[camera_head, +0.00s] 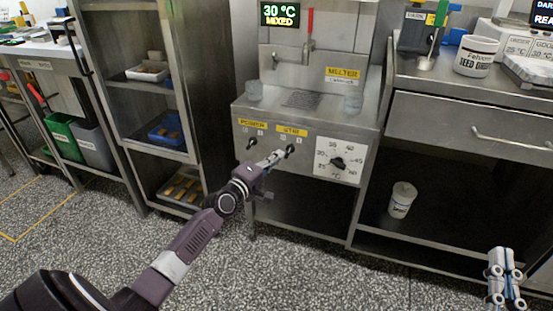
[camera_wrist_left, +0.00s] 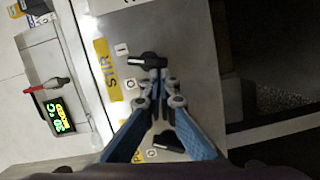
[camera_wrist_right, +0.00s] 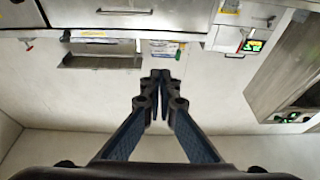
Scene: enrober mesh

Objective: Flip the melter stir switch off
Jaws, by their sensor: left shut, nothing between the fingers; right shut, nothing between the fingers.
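The melter (camera_head: 310,110) is a steel unit with a yellow STIR label (camera_head: 291,131) on its front panel. The black stir switch (camera_head: 290,149) sits below that label. It also shows in the left wrist view (camera_wrist_left: 148,61), its white mark towards the label; I cannot tell which setting it is on. My left gripper (camera_head: 279,155) is shut and empty, its tips (camera_wrist_left: 158,78) right at the switch; I cannot tell whether they touch it.
The black power switch (camera_head: 251,144) is left of the stir switch, and a temperature dial (camera_head: 338,163) is on its right. A display (camera_head: 280,14) above reads 30 °C MIXED. A steel counter (camera_head: 470,90) stands at the right and a shelf rack (camera_head: 140,85) at the left.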

